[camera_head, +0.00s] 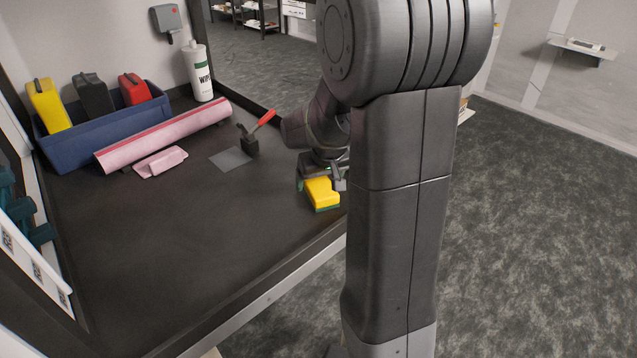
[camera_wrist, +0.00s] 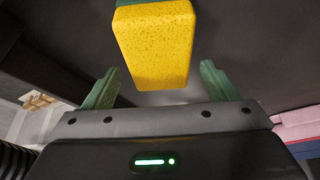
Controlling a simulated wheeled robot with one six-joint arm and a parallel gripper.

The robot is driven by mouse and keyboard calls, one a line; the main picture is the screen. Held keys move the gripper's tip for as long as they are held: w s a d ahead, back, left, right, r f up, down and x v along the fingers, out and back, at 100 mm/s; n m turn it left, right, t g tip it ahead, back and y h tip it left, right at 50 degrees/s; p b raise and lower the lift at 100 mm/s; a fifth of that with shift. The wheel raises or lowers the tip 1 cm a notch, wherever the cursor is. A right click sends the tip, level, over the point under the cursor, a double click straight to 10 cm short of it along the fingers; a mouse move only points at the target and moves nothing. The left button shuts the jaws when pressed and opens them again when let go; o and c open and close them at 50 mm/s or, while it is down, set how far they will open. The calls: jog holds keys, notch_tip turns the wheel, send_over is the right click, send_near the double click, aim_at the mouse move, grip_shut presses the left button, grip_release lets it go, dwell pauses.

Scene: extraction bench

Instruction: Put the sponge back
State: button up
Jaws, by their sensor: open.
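The sponge (camera_head: 322,194), yellow with a green layer, lies on the dark bench (camera_head: 200,240) near its front right edge. My gripper (camera_head: 321,176) is low at the sponge, partly hidden by my own arm. In the wrist view, the sponge (camera_wrist: 155,45) appears ahead of my gripper (camera_wrist: 161,68), between the lines of its two green fingers. The fingers are apart, with gaps to the sponge on both sides. I cannot tell how far they reach around it.
A blue bin (camera_head: 92,140) holds yellow, black and red items. A pink roll (camera_head: 165,136), pink cloth (camera_head: 161,162), white bottle (camera_head: 201,73) and red-handled tool (camera_head: 256,132) stand or lie nearby. A grey square (camera_head: 230,159) marks the bench. The front middle is clear.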

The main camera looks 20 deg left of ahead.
aim_at(325, 194)
jog(key=b+v, duration=0.1)
jog(key=v, duration=0.9)
jog(key=p+x, duration=0.1)
jog(key=x, duration=1.1)
jog(key=shift+f, duration=0.2)
jog(key=shift+r, duration=0.25)
